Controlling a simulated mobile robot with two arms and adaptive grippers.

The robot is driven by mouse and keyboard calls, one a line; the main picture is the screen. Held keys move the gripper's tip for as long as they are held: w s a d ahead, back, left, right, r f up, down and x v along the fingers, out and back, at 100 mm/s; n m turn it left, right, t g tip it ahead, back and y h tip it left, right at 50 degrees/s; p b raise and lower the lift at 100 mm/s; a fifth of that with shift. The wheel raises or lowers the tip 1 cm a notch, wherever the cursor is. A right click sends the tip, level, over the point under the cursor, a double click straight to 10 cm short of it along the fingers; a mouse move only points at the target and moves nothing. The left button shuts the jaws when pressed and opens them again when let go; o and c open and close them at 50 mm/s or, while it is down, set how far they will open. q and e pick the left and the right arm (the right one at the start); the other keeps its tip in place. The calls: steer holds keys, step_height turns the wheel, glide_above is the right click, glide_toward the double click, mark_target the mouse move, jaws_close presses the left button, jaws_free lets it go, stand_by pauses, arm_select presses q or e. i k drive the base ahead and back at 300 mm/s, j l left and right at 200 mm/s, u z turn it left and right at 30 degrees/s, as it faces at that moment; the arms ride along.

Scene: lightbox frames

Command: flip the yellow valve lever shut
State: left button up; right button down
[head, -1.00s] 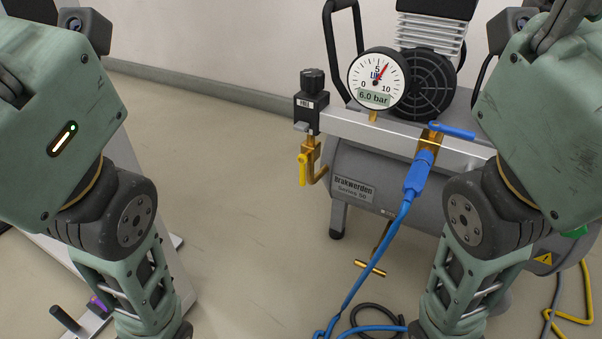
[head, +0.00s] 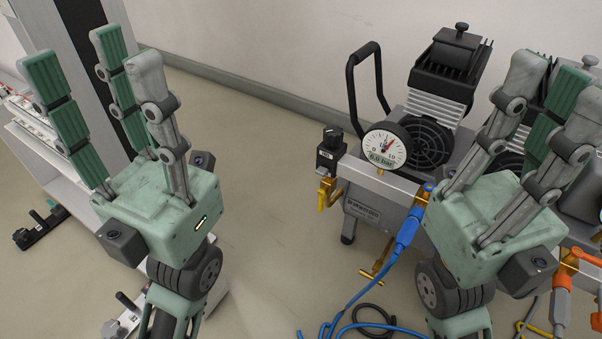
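The yellow valve lever (head: 321,201) hangs downward on a brass fitting (head: 334,187) at the left end of the compressor's silver rail. It is small in the head view and nothing covers it. My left gripper (head: 100,65) is raised at the left, fingers upward, open and empty, well apart from the lever. My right gripper (head: 553,85) is raised at the right, fingers upward, open and empty, in front of part of the compressors.
The grey compressor (head: 365,208) has a black handle (head: 353,85). A blue hose (head: 375,280) runs from its rail to the floor. An orange lever and hose (head: 562,280) show at right. A white shelf unit stands at left. The floor (head: 265,200) between is clear.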

mark_target(321, 193)
steer(key=k+j, duration=0.1)
steer(key=j, duration=0.25)
steer(key=k+j, duration=0.15)
steer(key=j, duration=0.25)
steer(key=k+j, duration=0.1)
steer(key=j, duration=0.25)
steer(key=k+j, duration=0.1)
steer(key=j, duration=0.25)
steer(key=k+j, duration=0.1)
steer(key=j, duration=0.3)
steer(key=k+j, duration=0.15)
steer(key=j, duration=0.2)
steer(key=u, duration=0.05)
